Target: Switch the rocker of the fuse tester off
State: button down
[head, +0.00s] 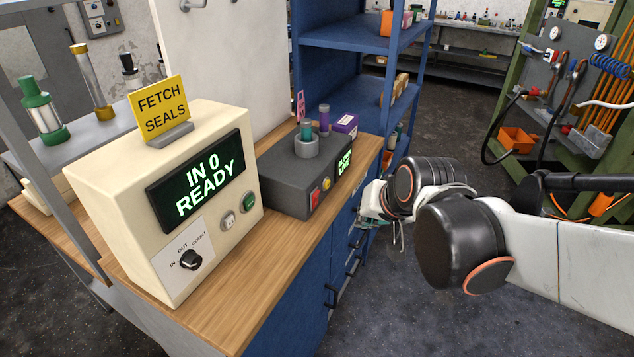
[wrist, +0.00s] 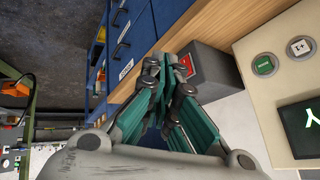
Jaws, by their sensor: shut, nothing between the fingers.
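The dark grey box (head: 283,188), which I take to be the fuse tester, sits on the wooden bench with a lit green display (head: 345,165). Its red rocker (head: 314,197) is on the front face beside a yellow button (head: 326,183). The wrist view also shows the red rocker (wrist: 187,65), partly hidden by my fingers. Which way it is tipped is too small to tell. My gripper (wrist: 158,66) is shut and empty, its tips close to the box's front face near the rocker. I cannot tell whether they touch. In the head view my gripper (head: 370,208) is partly hidden.
A cream box (head: 200,150) reading "IN 0 READY" stands nearer on the bench (head: 225,310), with buttons and a knob. A yellow "FETCH SEALS" sign (head: 160,108) is on top. Blue drawers (head: 345,245) lie below. A blue shelf (head: 345,75) stands behind.

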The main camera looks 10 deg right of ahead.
aim_at(316, 200)
jog(key=w+a+f+m+p, duration=0.1)
jog(key=w+f+m+p, duration=0.1)
jog(key=w, duration=0.5)
jog(key=shift+w+a+y+p, duration=0.15)
jog(key=shift+a+y+p, duration=0.05)
jog(key=shift+y+p, duration=0.2)
jog(key=w+a+f+b, duration=0.1)
jog(key=w+f, duration=0.1)
jog(key=w+a+f+b, duration=0.1)
jog(key=w+f+b, duration=0.1)
jog(key=w+f, duration=0.1)
jog(key=w+a+f+b, duration=0.1)
jog(key=w+a+f, duration=0.1)
jog(key=shift+w+a+f+b, duration=0.1)
jog(key=shift+w+f+b, duration=0.1)
jog(key=shift+w+b, duration=0.2)
jog(key=shift+w+a+r, duration=0.15)
jog(key=shift+w+a, duration=0.15)
jog(key=shift+a, duration=0.05)
